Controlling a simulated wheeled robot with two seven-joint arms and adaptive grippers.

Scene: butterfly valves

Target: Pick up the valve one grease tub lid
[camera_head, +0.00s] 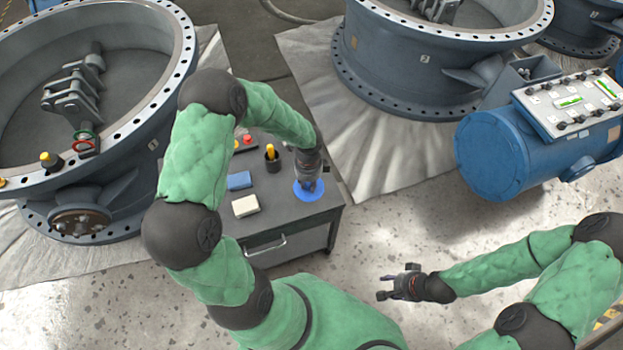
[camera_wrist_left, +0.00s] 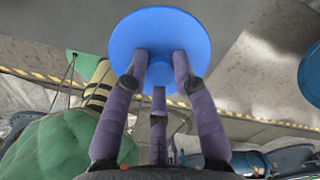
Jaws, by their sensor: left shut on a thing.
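The lid (camera_head: 311,196) is a round blue disc at the right front part of the grey cart top. My left gripper (camera_head: 308,184) points down over it, its fingers shut on the lid. In the left wrist view the lid (camera_wrist_left: 160,30) fills the upper middle, with three purple-grey fingers closed around its small central knob. No tub shows under the lid, and I cannot tell whether the lid touches anything below. My right gripper (camera_head: 382,287) is empty, its fingers apart, over the open floor right of the cart.
The grey cart (camera_head: 285,222) also carries a blue block (camera_head: 239,180), a cream block (camera_head: 246,206), a dark cup (camera_head: 272,164) with a yellow item, and a red-button box (camera_head: 244,143). Large valves stand at left (camera_head: 110,185) and back (camera_head: 400,75). A blue actuator (camera_head: 495,155) is at right.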

